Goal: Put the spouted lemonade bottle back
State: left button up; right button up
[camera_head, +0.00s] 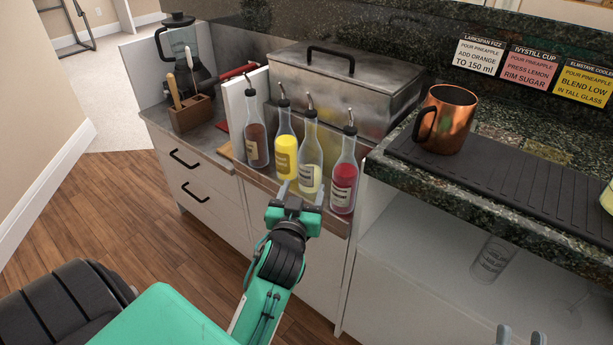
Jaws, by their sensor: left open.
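Several spouted bottles stand in a row on the low counter's front strip. The one with pale yellow liquid (309,150), third from the left, looks like the lemonade bottle; its label is too small to read. It stands upright with a metal spout. My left gripper (302,192) is open and empty of any visible load, its fingers in front of the lower part of this bottle. I cannot tell whether they touch it. Only two grey tips of my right gripper (521,336) show at the bottom right edge.
Close beside stand a brown bottle (255,135), a deeper yellow bottle (286,145) and a red bottle (344,175). A steel lidded bin (340,85) is behind them. A copper mug (455,118) stands on the black mat (520,180) of the raised granite counter.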

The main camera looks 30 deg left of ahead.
pick_arm(q)
jog(key=s+d+r+m+t+h, duration=0.2)
jog(key=s+d+h, duration=0.4)
jog(key=d, duration=0.4)
jog(key=s+d+r+m+t+h, duration=0.2)
jog(key=s+d+h, duration=0.5)
jog(key=d, duration=0.4)
jog(key=m+t+h, duration=0.1)
jog(key=m, duration=0.1)
jog(key=shift+s+m+t, duration=0.15)
jog(key=shift+m+t, duration=0.15)
pick_arm(e)
jog(key=shift+w+a+f+g, duration=0.1)
jog(key=shift+a+f+g, duration=0.1)
jog(key=shift+f+g, duration=0.3)
jog(key=shift+f, duration=0.1)
